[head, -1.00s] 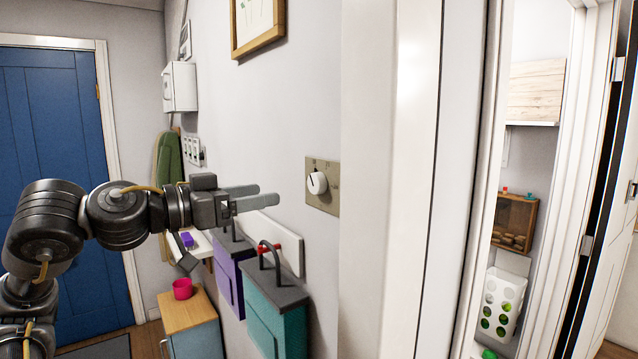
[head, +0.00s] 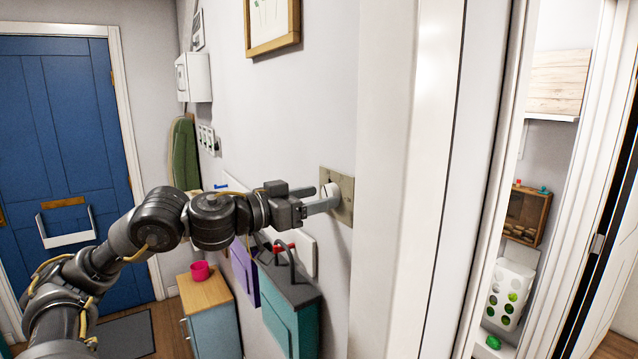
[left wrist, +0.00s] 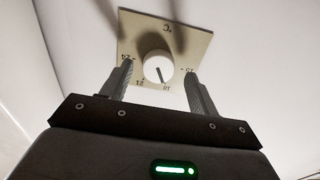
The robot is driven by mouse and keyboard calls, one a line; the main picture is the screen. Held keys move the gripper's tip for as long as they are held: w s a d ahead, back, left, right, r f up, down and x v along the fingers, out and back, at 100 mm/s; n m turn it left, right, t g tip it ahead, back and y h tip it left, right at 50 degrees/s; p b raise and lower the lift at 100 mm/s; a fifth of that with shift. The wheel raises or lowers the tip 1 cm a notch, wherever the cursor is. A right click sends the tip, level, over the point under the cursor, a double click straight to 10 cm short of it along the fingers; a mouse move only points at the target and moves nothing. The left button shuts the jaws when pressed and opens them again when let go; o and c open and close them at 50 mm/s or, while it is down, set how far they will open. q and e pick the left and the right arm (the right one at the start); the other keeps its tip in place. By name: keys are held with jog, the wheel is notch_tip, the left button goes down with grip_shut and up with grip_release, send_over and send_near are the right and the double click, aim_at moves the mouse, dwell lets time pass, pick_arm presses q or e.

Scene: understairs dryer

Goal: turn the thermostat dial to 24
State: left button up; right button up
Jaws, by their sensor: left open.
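The thermostat is a beige square plate (head: 345,186) on the wall with a round white dial (head: 331,190). In the left wrist view the dial (left wrist: 158,68) has a dark pointer line, aimed near the mark that looks like 18. The plate (left wrist: 185,35) appears upside down there, with a mark like 24 at its left. My left gripper (head: 324,198) is open at the dial. In the left wrist view its fingers (left wrist: 158,85) stand on either side of the dial, with gaps showing. In the head view a finger partly hides the dial. My right gripper is not in view.
A white door frame (head: 400,190) stands just right of the thermostat. Below my left arm hang a teal bag-like box (head: 292,318) and a purple one (head: 244,275). A small cabinet (head: 212,318) with a pink cup (head: 200,271) stands lower left. A framed picture (head: 272,25) hangs above.

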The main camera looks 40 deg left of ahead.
pick_arm(q)
jog(key=shift+w+d+p, duration=0.25)
jog(key=shift+w+p, duration=0.1)
jog(key=shift+w, duration=0.35)
jog(key=shift+c, duration=0.4)
jog(key=c, duration=0.9)
